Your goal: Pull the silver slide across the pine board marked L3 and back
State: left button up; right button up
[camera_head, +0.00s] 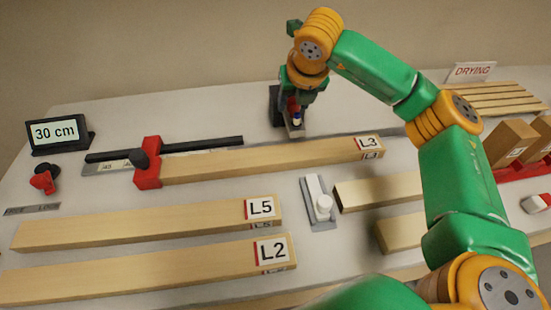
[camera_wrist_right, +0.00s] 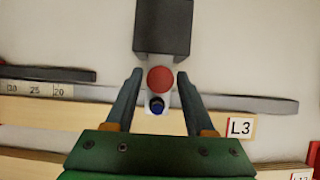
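The pine board marked L3 (camera_head: 270,161) lies along the back rail, its left end at a red stop (camera_head: 147,172) with a black knob. Behind the board, near its right half, stands a dark block (camera_head: 276,108). A small silver slide (camera_head: 297,132) sticks out from it towards the board. In the right wrist view the slide (camera_wrist_right: 148,113) carries a red knob (camera_wrist_right: 160,79) and a blue knob (camera_wrist_right: 156,104). My right gripper (camera_wrist_right: 157,85) is open, with a finger on each side of the red knob and visible gaps. My left gripper is not in view.
Boards L5 (camera_head: 150,225) and L2 (camera_head: 150,272) lie in front.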

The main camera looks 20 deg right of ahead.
aim_at(297, 127)
jog(key=c, duration=0.6)
jog(key=shift+s+a+f+b, duration=0.15)
jog(key=shift+s+b, duration=0.3)
jog(key=shift+s+a+b, duration=0.2)
jog(key=shift+s+b, duration=0.25)
jog(key=shift+s, duration=0.35)
jog(key=shift+s+a+b, duration=0.2)
jog(key=shift+s+b, duration=0.25)
jog(key=shift+s, duration=0.3)
jog(key=shift+s+a+b, duration=0.2)
jog(key=shift+s+b, duration=0.25)
jog(key=shift+s, duration=0.35)
jog(key=shift+s+a+b, duration=0.2)
jog(key=shift+s+b, duration=0.1)
jog(key=shift+s, duration=0.4)
jog(key=shift+s+a+b, duration=0.2)
jog(key=shift+s+b, duration=0.1)
jog(key=shift+s, duration=0.4)
